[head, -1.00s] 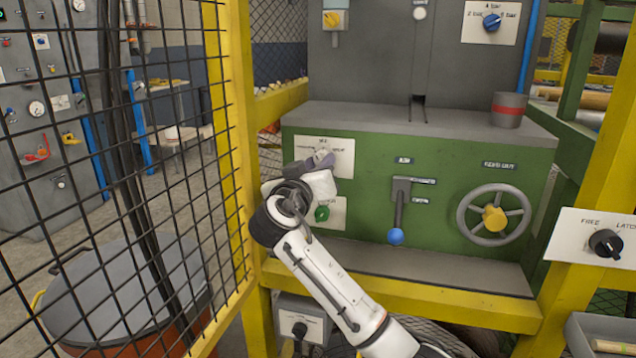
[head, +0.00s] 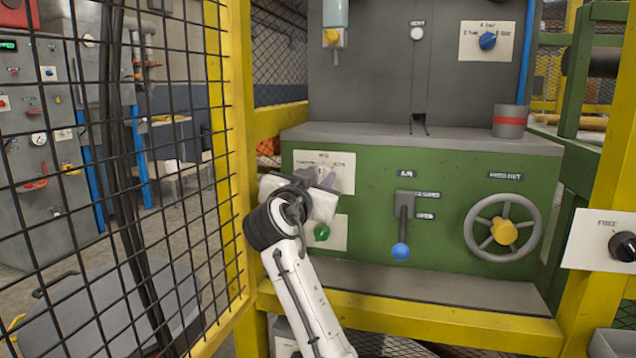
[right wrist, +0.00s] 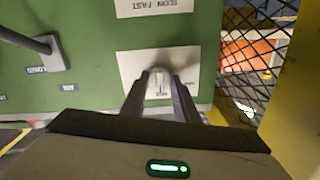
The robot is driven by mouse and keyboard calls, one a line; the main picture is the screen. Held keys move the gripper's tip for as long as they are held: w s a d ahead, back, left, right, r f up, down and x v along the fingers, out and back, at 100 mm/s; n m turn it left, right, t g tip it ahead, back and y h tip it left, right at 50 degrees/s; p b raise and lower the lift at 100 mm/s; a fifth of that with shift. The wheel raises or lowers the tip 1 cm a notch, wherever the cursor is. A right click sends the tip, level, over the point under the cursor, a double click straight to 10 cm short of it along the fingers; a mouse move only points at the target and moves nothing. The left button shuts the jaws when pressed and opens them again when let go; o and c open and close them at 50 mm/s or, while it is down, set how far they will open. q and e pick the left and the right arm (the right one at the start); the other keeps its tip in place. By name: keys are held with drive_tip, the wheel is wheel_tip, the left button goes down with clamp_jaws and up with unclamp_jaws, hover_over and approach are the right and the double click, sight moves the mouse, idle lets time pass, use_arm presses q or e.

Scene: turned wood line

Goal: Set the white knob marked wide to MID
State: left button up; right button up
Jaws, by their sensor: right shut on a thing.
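The white knob (right wrist: 160,84) sits on a white label plate (head: 343,164) at the upper left of the green machine front. In the right wrist view it stands between my two dark fingers, with a dark mark on its face. My right gripper (head: 325,174) is shut on this knob. In the head view the gripper hides most of the knob. The plate's lettering is too small to read surely, so I cannot tell the exact setting. My left gripper is not in view.
A blue-tipped lever (head: 401,250) and a grey handwheel (head: 474,222) are to the right. A yellow post (head: 240,120) and black mesh (head: 120,200) stand close on the left.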

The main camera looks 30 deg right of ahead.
idle(0.3)
drive_tip(key=o, duration=1.1)
drive_tip(key=shift+c, duration=0.2)
drive_tip(key=p+v, duration=0.1)
drive_tip(key=v, duration=0.9)
drive_tip(key=shift+s, duration=0.2)
drive_tip(key=shift+a, duration=0.1)
